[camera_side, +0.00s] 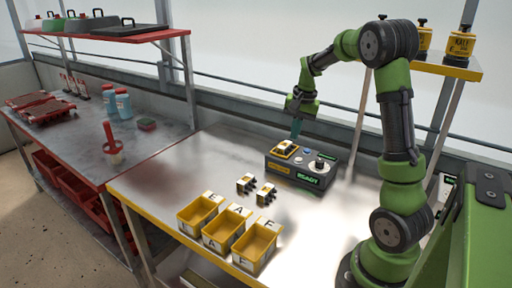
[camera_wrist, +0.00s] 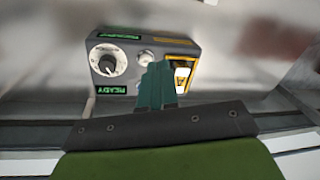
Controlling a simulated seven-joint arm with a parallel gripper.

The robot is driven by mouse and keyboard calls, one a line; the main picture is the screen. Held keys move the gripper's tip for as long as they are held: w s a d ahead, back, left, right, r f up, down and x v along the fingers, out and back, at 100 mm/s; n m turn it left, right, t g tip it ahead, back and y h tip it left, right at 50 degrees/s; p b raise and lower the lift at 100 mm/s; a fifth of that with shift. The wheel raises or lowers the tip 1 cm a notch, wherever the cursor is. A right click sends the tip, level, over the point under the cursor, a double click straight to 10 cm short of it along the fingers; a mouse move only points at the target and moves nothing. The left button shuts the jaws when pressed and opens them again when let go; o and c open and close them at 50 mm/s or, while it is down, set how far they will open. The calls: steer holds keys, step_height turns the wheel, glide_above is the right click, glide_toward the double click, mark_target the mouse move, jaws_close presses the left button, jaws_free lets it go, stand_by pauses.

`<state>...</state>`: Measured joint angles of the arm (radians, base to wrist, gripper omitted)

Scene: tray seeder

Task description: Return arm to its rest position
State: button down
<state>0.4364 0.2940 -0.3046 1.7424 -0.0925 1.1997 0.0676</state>
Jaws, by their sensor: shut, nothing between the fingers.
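My gripper (camera_side: 296,128) hangs from the green arm above the back edge of a dark control box on the metal bench. Its teal fingers are shut with nothing between them, and they also show in the wrist view (camera_wrist: 160,86). The control box (camera_side: 290,173) has a lit READY label, a dial knob (camera_side: 320,165) and a yellow-and-black block (camera_side: 286,148) on its top left. In the wrist view the dial (camera_wrist: 107,61) is at the left, and the fingers partly cover the box front.
Three yellow bins (camera_side: 254,245) stand at the bench's front edge. Two small black-and-yellow parts (camera_side: 265,194) sit behind them. A yellow shelf (camera_side: 440,68) with yellow canisters is at the right. A second bench (camera_side: 70,150) with bottles is at the left. The bench's middle right is clear.

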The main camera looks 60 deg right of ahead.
steer(key=s+a+r+n+t, duration=0.1)
steer(key=s+a+r+n, duration=0.1)
steer(key=a, duration=0.7)
steer(key=s+a+r+n+t+y, duration=0.1)
steer(key=s+a+r+n+t, duration=0.1)
steer(key=a, duration=0.8)
steer(key=s+a+r+n+t, duration=0.2)
steer(key=s+a+n, duration=0.4)
steer(key=a, duration=0.3)
steer(key=shift+s+a+r+y, duration=0.35)
steer(key=shift+s+r+y, duration=0.05)
steer(key=shift+r, duration=0.5)
